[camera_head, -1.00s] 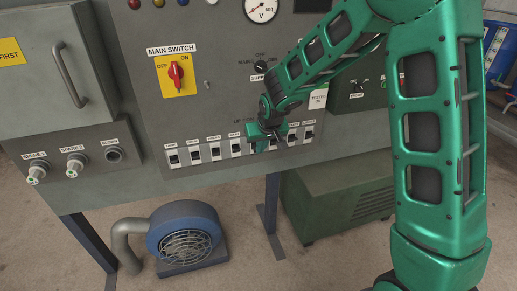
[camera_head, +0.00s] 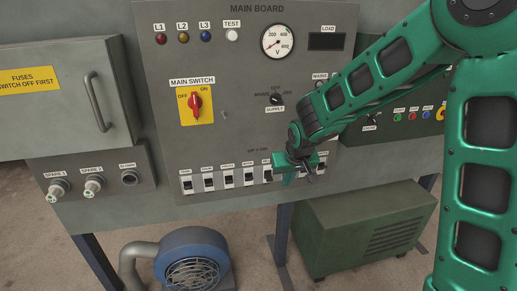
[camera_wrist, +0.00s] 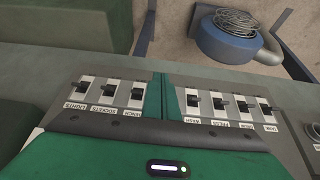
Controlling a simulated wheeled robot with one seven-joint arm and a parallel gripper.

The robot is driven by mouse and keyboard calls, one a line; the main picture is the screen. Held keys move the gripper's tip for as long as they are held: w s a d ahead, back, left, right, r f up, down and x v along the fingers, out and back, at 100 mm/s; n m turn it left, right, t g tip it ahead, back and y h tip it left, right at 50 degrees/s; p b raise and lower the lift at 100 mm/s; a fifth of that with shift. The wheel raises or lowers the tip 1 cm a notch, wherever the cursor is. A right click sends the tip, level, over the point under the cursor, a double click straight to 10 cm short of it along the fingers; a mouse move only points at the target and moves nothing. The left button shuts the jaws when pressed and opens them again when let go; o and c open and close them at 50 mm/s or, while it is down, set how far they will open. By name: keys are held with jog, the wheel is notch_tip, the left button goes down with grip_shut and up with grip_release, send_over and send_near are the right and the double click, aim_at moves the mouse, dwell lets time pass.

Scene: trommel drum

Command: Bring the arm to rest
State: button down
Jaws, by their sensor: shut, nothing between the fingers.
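My gripper (camera_head: 286,182) is shut and empty, in front of the right half of the row of labelled breaker switches (camera_head: 208,184) on the main board (camera_head: 235,135). In the wrist view its shut green fingers (camera_wrist: 158,98) stand between two groups of switches, LIGHTS, SOCKETS and another on the left and several more on the right. I cannot tell whether the fingertips touch the panel. My arm reaches in from the right, bent, and hides some of the switches and part of the board.
A red main switch (camera_head: 196,104) on a yellow plate is at upper left of the row. A blue blower (camera_head: 190,262) and a green cabinet (camera_head: 365,230) stand on the floor below.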

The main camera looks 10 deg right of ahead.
jog(key=s+d+r+m+g+h, duration=0.1)
jog(key=s+d+r, duration=0.1)
jog(key=s+d, duration=0.3)
jog(key=s+d+r+m+h, duration=0.1)
jog(key=s+d+r, duration=0.25)
jog(key=d, duration=0.45)
jog(key=s+d+r+m+g+y, duration=0.1)
jog(key=s+d, duration=0.4)
jog(key=s, duration=0.9)
jog(key=s+d+r+m+g+y, duration=0.1)
jog(key=s+d+m+g, duration=0.2)
jog(key=s, duration=1.2)
jog(key=shift+d+r+m, duration=0.2)
jog(key=shift+d+m, duration=0.5)
jog(key=shift+d, duration=0.2)
jog(key=shift+w, duration=0.1)
jog(key=shift+w+f, duration=0.25)
jog(key=shift+w, duration=0.4)
jog(key=c, duration=2.4)
grip_release()
jog(key=shift+c, duration=0.2)
